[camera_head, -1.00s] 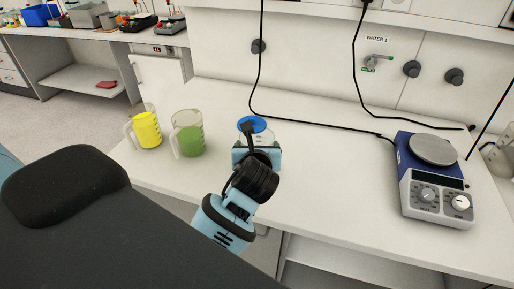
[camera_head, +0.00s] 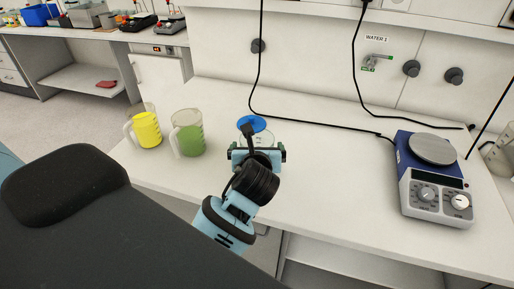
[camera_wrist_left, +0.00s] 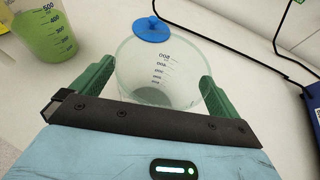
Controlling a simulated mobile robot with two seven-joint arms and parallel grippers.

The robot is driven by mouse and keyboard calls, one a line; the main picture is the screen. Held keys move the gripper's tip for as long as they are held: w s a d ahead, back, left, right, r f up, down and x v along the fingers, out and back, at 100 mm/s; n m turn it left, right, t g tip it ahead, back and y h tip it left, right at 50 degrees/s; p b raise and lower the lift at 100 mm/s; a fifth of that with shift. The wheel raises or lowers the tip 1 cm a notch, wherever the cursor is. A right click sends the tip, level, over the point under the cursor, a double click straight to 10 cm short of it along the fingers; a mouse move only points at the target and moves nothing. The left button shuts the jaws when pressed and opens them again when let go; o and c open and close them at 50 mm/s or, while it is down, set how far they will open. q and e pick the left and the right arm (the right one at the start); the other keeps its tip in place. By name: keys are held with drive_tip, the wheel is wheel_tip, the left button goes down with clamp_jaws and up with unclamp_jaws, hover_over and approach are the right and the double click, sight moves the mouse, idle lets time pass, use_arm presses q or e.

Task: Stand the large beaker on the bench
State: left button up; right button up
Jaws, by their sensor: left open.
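The large beaker (camera_wrist_left: 160,70), clear and empty-looking with printed graduations, appears upright on the bench (camera_head: 330,175). In the head view only part of the clear beaker (camera_head: 262,137) shows behind my left gripper. My left gripper (camera_head: 258,151) is open, with its green fingers on either side of the beaker. In the left wrist view the fingers (camera_wrist_left: 157,75) flank the beaker wall, and the gripper body hides its near side. Whether a finger still touches the glass is unclear. My right gripper is not in view.
A green-filled jug (camera_head: 188,135) and a yellow-filled jug (camera_head: 147,130) stand to the left. A blue round piece (camera_wrist_left: 150,28) lies just behind the beaker. A hotplate (camera_head: 435,180) stands at right, and black cables cross the back. The bench between is clear.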

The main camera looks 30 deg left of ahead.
use_arm(q)
drive_tip(key=v, duration=1.1)
drive_tip(key=shift+s, duration=0.25)
